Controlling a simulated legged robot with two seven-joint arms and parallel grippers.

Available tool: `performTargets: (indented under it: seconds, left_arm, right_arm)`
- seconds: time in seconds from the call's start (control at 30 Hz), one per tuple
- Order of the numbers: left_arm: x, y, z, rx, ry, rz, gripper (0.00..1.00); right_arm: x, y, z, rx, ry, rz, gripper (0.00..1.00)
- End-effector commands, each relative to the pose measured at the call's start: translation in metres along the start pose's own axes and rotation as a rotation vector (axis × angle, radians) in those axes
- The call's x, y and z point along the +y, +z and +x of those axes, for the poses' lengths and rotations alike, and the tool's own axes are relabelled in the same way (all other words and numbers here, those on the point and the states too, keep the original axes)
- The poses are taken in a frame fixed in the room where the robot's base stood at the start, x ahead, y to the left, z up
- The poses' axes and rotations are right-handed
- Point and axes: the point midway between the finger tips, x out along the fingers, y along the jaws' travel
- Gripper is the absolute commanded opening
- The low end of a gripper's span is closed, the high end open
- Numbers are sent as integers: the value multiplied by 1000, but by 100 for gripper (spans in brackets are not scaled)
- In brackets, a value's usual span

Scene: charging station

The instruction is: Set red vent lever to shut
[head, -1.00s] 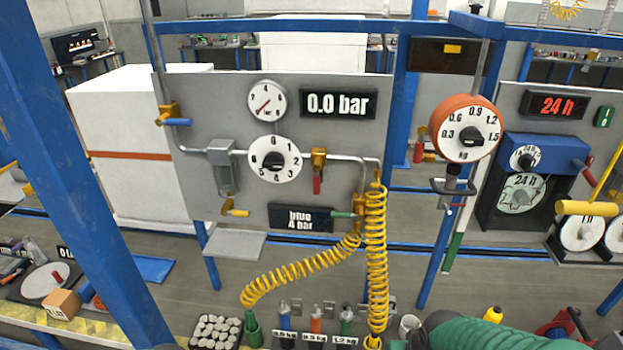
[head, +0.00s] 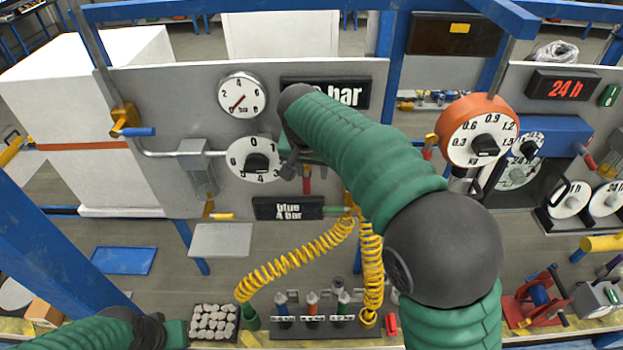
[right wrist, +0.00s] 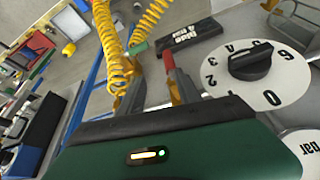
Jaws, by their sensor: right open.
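The red vent lever (head: 306,180) hangs down on the grey panel, right of the white numbered dial (head: 255,160). My right forearm and hand hide its upper part and mount in the head view. My right gripper (head: 296,168) is at the lever's left side, close to the panel. In the right wrist view the red lever (right wrist: 171,64) shows by the open fingers of this gripper (right wrist: 158,88); I cannot tell whether they touch it. My left gripper (head: 174,333) is low at the left, over the bench's near edge; its fingers are not clear.
The yellow coiled hose (head: 300,262) hangs below the lever. The "blue 4 bar" sign (head: 288,208) is just below left. The pressure gauge (head: 241,95) is above the dial. An orange dial scale (head: 478,130) hangs at right. A rack of bottles (head: 312,322) stands on the bench.

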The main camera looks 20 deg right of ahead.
Motion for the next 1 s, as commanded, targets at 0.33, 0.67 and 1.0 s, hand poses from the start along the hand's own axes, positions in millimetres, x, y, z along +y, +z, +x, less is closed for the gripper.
performTargets:
  seconds: [0.33, 0.67, 1.0]
  left_arm:
    - [0, -6, -23, 1, 0, -1, 0]
    - [0, -6, -24, 0, 0, -1, 0]
    - [0, -6, -24, 1, 0, -1, 0]
  right_arm:
    - [-3, 3, 76, -1, 3, -4, 41]
    - [1, 1, 94, 0, -4, -2, 41]
    - [-2, 2, 92, 2, -1, -2, 5]
